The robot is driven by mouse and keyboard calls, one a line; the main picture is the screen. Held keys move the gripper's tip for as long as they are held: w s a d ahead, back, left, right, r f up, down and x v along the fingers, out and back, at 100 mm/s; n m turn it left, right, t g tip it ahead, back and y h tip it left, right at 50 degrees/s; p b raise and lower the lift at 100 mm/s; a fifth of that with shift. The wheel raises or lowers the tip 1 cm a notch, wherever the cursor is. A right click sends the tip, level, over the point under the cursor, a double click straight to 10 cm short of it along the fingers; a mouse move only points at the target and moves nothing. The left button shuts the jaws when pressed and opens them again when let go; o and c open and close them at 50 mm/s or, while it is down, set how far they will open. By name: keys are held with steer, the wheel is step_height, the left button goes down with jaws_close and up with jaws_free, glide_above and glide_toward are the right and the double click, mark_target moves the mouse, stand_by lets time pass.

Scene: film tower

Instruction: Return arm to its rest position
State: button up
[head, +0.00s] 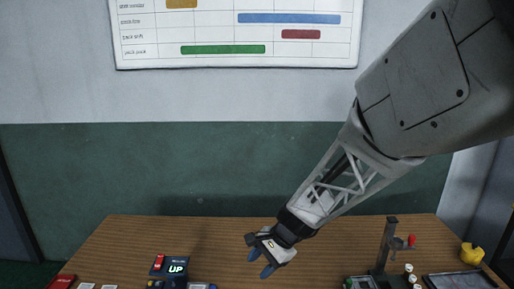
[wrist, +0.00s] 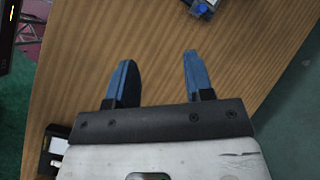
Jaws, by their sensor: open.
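My arm reaches in from the upper right of the head view. My gripper (head: 259,262) hangs above the wooden table (head: 215,245), near the middle of the picture. In the wrist view my gripper (wrist: 156,78) shows two blue fingers standing well apart with only bare wood between them. It holds nothing.
A dark stand (head: 388,245), a yellow object (head: 471,254) and a dark tray (head: 459,281) are at the right. The table's middle is clear.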

steer(key=s+d+r+n+t+h, duration=0.1)
steer(key=s+d+r+n+h, duration=0.1)
steer(key=s, duration=0.5)
steer(key=s+d+r+n+t+h, duration=0.1)
steer(key=s+d+r+n+h, duration=0.1)
steer(key=s+d+r+n, duration=0.2)
steer(key=s+d+r+n+t+h, duration=0.1)
steer(key=s+d+r+n+h, duration=0.1)
steer(key=s+d+r, duration=0.5)
steer(key=s+d+n, duration=0.1)
steer(key=s+d, duration=0.3)
steer(key=shift+s+d+t+h, duration=0.2)
steer(key=shift+t+h, duration=0.1)
steer(key=shift+h, duration=0.1)
